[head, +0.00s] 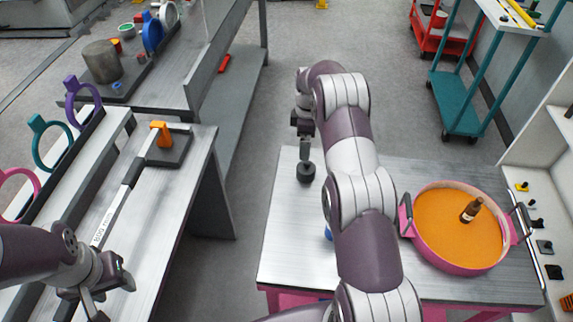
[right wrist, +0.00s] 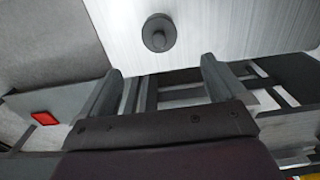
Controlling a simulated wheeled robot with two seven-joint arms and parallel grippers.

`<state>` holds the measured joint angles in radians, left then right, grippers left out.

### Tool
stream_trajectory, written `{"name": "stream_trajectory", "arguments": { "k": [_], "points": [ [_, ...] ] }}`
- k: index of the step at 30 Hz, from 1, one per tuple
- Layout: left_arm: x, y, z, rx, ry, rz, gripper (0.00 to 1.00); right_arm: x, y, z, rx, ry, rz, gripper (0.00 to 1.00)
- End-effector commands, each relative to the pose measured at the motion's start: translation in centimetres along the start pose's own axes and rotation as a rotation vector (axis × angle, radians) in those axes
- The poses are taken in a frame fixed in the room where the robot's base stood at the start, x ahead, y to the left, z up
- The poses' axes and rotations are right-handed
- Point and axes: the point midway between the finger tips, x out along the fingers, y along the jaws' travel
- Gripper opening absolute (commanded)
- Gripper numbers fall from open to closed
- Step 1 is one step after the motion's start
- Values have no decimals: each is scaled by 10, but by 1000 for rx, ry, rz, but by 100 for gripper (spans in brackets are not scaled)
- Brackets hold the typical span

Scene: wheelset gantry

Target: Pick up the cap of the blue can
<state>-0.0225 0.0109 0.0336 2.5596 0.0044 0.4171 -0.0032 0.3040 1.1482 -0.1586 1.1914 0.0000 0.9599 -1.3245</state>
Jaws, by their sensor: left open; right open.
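A small blue piece (head: 328,234) shows on the right table, mostly hidden behind my right arm; I cannot tell whether it is the blue can or its cap. A dark round piece with a raised knob (head: 306,172) stands on the same table; it also shows in the right wrist view (right wrist: 158,33), ahead of the fingers. My right gripper (right wrist: 162,75) is open and empty, its two fingers apart and not touching that piece. My left gripper (head: 108,288) is open and empty over the left bench's near part.
The right table (head: 287,222) also bears a pink-rimmed pan (head: 440,264) with orange contents and a brown bottle (head: 471,210) in it. The left bench (head: 185,200) holds an orange-handled tool (head: 161,133). A teal cart (head: 455,102) stands behind. The right table's left part is mostly clear.

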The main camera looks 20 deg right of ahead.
Motion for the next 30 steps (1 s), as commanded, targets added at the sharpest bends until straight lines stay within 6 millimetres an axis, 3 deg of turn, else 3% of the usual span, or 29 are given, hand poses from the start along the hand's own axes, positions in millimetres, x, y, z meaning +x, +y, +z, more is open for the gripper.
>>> {"name": "stream_trajectory", "arguments": {
  "k": [11,21,28,29,30],
  "points": [
    [78,0,10,0,-3,1,50,79,0,0,-1,0,-1,98],
    [59,0,8,0,-2,0,50,121,0,2,0,0,-1,98],
    [60,0,8,0,-2,0,50,127,1,2,0,0,0,98],
    [60,0,8,0,-2,0,50,127,1,2,0,0,0,95],
    [60,0,8,0,-2,0,50,127,1,1,0,0,0,82]
  ]
}}
